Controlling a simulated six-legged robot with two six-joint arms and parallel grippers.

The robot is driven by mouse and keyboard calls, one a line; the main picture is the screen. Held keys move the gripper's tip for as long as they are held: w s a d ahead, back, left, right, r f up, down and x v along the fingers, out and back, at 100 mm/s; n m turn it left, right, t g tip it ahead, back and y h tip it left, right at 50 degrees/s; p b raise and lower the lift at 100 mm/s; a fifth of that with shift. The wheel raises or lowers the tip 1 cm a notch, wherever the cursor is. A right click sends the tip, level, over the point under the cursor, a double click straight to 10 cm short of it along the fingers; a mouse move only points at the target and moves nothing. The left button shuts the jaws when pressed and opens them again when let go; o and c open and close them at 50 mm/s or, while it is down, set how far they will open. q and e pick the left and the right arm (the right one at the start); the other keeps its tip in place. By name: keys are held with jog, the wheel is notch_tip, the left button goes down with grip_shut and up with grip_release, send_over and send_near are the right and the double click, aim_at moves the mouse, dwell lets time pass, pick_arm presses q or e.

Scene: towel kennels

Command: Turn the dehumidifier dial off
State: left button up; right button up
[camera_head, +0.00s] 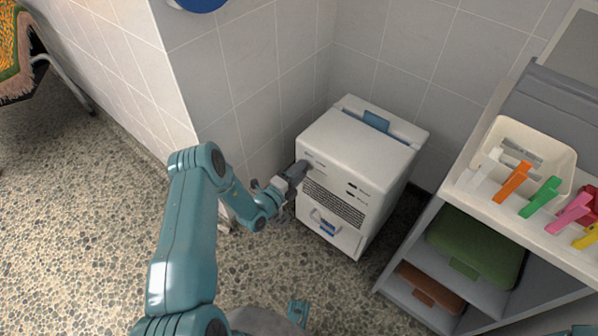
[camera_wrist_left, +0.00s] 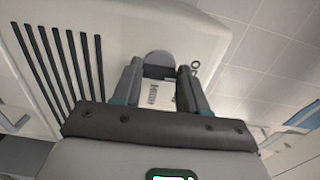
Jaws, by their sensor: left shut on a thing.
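The dehumidifier (camera_head: 362,142) is a white box standing on the floor in the corner, with a dark vent grille and a blue-handled drawer on its front. My left gripper (camera_head: 303,168) reaches its upper front from the left. In the left wrist view my left gripper (camera_wrist_left: 158,76) has its two fingers on either side of a grey rounded dial (camera_wrist_left: 159,57) and is shut on it. A small ring-like mark shows on the panel beside the right finger. The dial's pointer cannot be made out. In the head view the gripper hides the dial.
A grey shelf unit (camera_head: 452,195) stands at right, with a cream bin (camera_head: 556,165) and several coloured clips on its edge. Tiled walls close in behind the dehumidifier.

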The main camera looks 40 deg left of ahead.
pick_arm(q)
jog(key=o, duration=1.1)
jog(key=shift+c, duration=0.2)
jog(key=s+a+p, duration=0.1)
jog(key=s+p, duration=0.2)
jog(key=s, duration=1.3)
jog(key=shift+s+a, duration=0.15)
